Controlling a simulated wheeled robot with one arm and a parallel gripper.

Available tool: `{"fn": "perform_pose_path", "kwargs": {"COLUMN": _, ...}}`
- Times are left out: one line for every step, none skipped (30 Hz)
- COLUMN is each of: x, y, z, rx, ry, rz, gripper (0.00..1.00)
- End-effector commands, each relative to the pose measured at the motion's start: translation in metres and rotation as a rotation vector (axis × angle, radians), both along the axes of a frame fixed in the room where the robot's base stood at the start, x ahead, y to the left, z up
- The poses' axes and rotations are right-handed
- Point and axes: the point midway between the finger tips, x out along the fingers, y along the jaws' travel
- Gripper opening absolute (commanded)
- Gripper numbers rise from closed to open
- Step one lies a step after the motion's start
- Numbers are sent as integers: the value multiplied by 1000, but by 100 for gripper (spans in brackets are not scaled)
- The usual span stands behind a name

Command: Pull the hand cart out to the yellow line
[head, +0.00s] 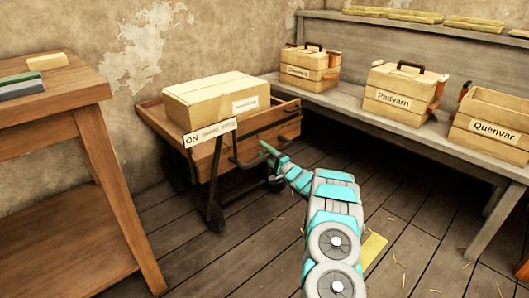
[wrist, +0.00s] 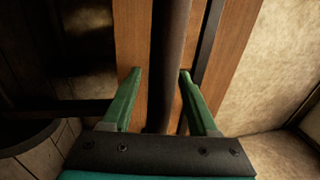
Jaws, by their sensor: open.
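The hand cart (head: 275,128) is a wooden tray on dark metal legs and wheels, standing against the wall with a dark bar handle along its front. My gripper (head: 267,149) is at the front of the cart by that handle. In the wrist view my green gripper fingers (wrist: 160,74) are open, with the dark handle bar (wrist: 168,45) running between them. The right fingertip is close to the bar; I cannot tell whether it touches. The yellow line (head: 374,249) lies on the floor to the right of my arm, which hides part of it.
A large box (head: 213,98) lies on the cart, with a sign (head: 210,132) starting "ON" below it. A wooden table (head: 100,130) stands at left. A bench (head: 350,105) with crates, including Padvarn (head: 395,103) and Quenvar (head: 490,131), runs along the right. Plank floor lies open in front.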

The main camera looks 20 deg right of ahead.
Motion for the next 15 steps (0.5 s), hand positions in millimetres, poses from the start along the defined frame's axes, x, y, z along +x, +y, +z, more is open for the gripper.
{"fn": "perform_pose_path", "kwargs": {"x": 0, "y": 0, "z": 0, "rx": 0, "ry": 0, "rz": 0, "gripper": 60}}
{"fn": "perform_pose_path", "kwargs": {"x": 0, "y": 0, "z": 0, "rx": 0, "ry": 0, "rz": 0, "gripper": 60}}
{"fn": "perform_pose_path", "kwargs": {"x": 0, "y": 0, "z": 0, "rx": 0, "ry": 0, "rz": 0, "gripper": 60}}
{"fn": "perform_pose_path", "kwargs": {"x": 0, "y": 0, "z": 0, "rx": 0, "ry": 0, "rz": 0, "gripper": 60}}
{"fn": "perform_pose_path", "kwargs": {"x": 0, "y": 0, "z": 0, "rx": 0, "ry": 0, "rz": 0, "gripper": 57}}
{"fn": "perform_pose_path", "kwargs": {"x": 0, "y": 0, "z": 0, "rx": 0, "ry": 0, "rz": 0, "gripper": 53}}
{"fn": "perform_pose_path", "kwargs": {"x": 0, "y": 0, "z": 0, "rx": 0, "ry": 1, "rz": 0, "gripper": 49}}
{"fn": "perform_pose_path", "kwargs": {"x": 0, "y": 0, "z": 0, "rx": 0, "ry": 1, "rz": 0, "gripper": 46}}
{"fn": "perform_pose_path", "kwargs": {"x": 0, "y": 0, "z": 0, "rx": 0, "ry": 1, "rz": 0, "gripper": 42}}
{"fn": "perform_pose_path", "kwargs": {"x": 0, "y": 0, "z": 0, "rx": 0, "ry": 1, "rz": 0, "gripper": 38}}
{"fn": "perform_pose_path", "kwargs": {"x": 0, "y": 0, "z": 0, "rx": 0, "ry": 1, "rz": 0, "gripper": 35}}
{"fn": "perform_pose_path", "kwargs": {"x": 0, "y": 0, "z": 0, "rx": 0, "ry": 1, "rz": 0, "gripper": 30}}
{"fn": "perform_pose_path", "kwargs": {"x": 0, "y": 0, "z": 0, "rx": 0, "ry": 1, "rz": 0, "gripper": 27}}
{"fn": "perform_pose_path", "kwargs": {"x": 0, "y": 0, "z": 0, "rx": 0, "ry": 1, "rz": 0, "gripper": 24}}
{"fn": "perform_pose_path", "kwargs": {"x": 0, "y": 0, "z": 0, "rx": 0, "ry": 1, "rz": 0, "gripper": 19}}
